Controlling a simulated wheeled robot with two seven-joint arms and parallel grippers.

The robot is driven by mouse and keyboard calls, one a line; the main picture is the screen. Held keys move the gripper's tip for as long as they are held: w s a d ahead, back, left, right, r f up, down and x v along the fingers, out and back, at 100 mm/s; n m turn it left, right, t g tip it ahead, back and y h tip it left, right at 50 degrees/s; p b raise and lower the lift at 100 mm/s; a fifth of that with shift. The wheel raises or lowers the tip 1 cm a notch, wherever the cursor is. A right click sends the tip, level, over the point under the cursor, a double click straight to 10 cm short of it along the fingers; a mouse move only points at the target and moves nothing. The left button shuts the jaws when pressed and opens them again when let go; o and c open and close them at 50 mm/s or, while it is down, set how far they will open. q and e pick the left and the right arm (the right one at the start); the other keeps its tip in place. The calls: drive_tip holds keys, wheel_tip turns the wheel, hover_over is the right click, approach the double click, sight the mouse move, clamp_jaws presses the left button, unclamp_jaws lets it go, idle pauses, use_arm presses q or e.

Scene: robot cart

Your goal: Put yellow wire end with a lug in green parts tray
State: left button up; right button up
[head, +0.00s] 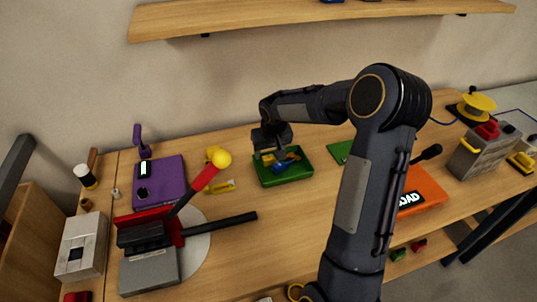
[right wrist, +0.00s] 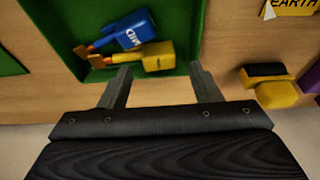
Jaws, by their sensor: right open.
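The green parts tray (head: 293,178) stands on the bench in the middle of the head view. In the right wrist view, the yellow wire end with a lug (right wrist: 157,57) lies in the tray (right wrist: 60,15), its copper-coloured lug pointing left. A blue wire end with a lug (right wrist: 128,30) lies beside it in the same tray. My right gripper (right wrist: 161,88) is open and empty, with its fingertips near the yellow piece and apart from it. In the head view my right gripper (head: 270,150) is over the tray's back left part. My left gripper is not seen.
A yellow label (head: 222,186) reading EARTH lies left of the tray, with yellow and black pieces (right wrist: 268,86) nearby. A red and black lever press (head: 150,232) with a yellow knob stands front left. An orange tray (head: 427,186) is at right. Bare bench lies before the green tray.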

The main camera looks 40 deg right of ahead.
drive_tip(key=s+a+r, duration=0.3)
drive_tip(key=s+r, duration=0.2)
drive_tip(key=r, duration=0.1)
drive_tip(key=s+a+r, duration=0.3)
drive_tip(key=s+r, duration=0.2)
drive_tip(key=r, duration=0.2)
drive_tip(key=s+a+f+n+t+y, duration=0.1)
drive_tip(key=s+a+y, duration=0.1)
drive_tip(key=s+a, duration=0.4)
drive_tip(key=s+a+f+n+t+y, duration=0.1)
drive_tip(key=s+a, duration=0.5)
drive_tip(key=s, duration=0.6)
drive_tip(key=shift+f+y+b, duration=0.3)
drive_tip(key=shift+f+y, duration=0.45)
drive_tip(key=shift+y, duration=0.15)
drive_tip(key=shift+s, duration=0.15)
